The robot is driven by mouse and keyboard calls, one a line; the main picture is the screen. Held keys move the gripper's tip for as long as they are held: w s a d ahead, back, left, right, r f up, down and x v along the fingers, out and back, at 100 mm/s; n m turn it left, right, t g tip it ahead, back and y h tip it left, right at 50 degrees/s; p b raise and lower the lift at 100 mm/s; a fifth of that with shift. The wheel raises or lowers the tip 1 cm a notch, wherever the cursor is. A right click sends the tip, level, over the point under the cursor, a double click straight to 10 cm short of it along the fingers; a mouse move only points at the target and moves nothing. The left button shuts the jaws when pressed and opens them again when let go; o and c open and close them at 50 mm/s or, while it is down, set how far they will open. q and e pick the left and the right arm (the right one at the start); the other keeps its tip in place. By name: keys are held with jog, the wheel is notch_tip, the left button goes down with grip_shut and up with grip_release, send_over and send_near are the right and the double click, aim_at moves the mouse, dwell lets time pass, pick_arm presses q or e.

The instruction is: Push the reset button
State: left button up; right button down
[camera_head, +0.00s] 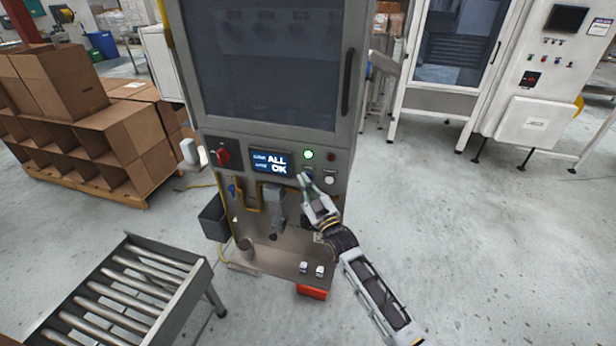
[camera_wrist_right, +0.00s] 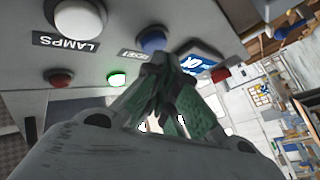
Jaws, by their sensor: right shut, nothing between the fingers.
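In the head view the blue button (camera_head: 309,171) is small and lies just above my fingertips. My right gripper (camera_head: 303,179) is shut and empty, its fingers pointing up at the panel. In the wrist view the closed fingertips (camera_wrist_right: 158,62) are very close to the blue button; I cannot tell whether they touch it. My left gripper is in neither view.
Close around are a lit green button (camera_head: 308,154), a red button (camera_head: 331,157), a white button (camera_head: 329,180) labelled LAMPS, and a screen (camera_head: 270,162) reading ALL OK. A red rotary switch (camera_head: 223,156) is further left. A roller conveyor (camera_head: 130,290) stands front left.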

jog(key=shift+s+a+r, duration=0.1)
jog(key=shift+s+a, duration=0.05)
jog(key=shift+s, duration=0.2)
jog(key=shift+s, duration=0.1)
jog(key=s+p, duration=0.1)
jog(key=s+a+p, duration=0.1)
jog(key=s, duration=0.1)
jog(key=s+p, duration=0.1)
jog(key=shift+s+a, duration=0.3)
dwell(0.5)
dwell(0.9)
